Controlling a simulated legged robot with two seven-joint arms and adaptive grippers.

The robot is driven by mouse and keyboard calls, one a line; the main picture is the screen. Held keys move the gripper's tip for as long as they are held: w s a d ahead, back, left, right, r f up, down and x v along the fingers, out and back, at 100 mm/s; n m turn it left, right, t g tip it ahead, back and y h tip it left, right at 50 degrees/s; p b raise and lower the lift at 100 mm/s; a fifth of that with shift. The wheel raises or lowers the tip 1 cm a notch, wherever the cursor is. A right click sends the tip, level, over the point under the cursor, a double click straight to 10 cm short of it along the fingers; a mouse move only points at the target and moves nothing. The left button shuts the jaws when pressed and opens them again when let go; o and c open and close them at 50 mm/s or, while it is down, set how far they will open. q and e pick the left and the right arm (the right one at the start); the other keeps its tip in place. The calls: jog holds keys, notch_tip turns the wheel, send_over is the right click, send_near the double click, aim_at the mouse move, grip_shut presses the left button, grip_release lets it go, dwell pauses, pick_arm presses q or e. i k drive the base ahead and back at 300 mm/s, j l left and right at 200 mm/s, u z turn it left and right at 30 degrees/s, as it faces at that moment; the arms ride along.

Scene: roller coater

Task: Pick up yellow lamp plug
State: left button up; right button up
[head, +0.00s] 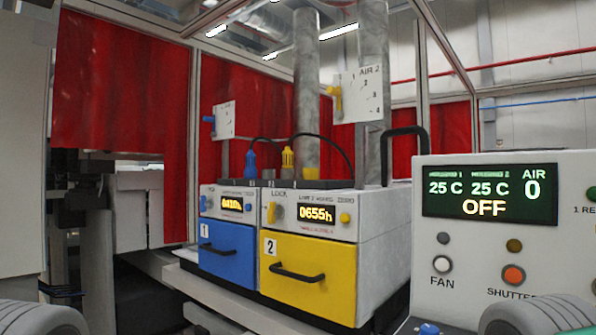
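The yellow lamp plug (287,160) stands upright on top of the yellow-fronted unit, with a black cable arching from it to the right. A blue plug (251,162) stands to its left on top of the blue-fronted unit, also with a black cable. Grey rounded parts, probably of my arms, show at the bottom left and bottom right corners. No gripper fingers are in view.
The blue drawer (228,252) and yellow drawer (308,277) have black handles. A control panel (490,205) reading OFF stands at the right. Vertical metal pipes (372,100) rise behind the units. Red curtains (120,90) hang at the back.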

aim_at(288, 155)
jog(key=z, duration=0.8)
jog(key=j+z, duration=0.4)
jog(key=j, duration=0.15)
jog(key=j+z, duration=0.45)
jog(key=k+j+z, duration=0.1)
jog(key=j+z, duration=0.3)
jog(key=j, duration=0.2)
jog(key=k+j+z, duration=0.2)
jog(key=j+z, duration=0.2)
jog(key=j, duration=0.15)
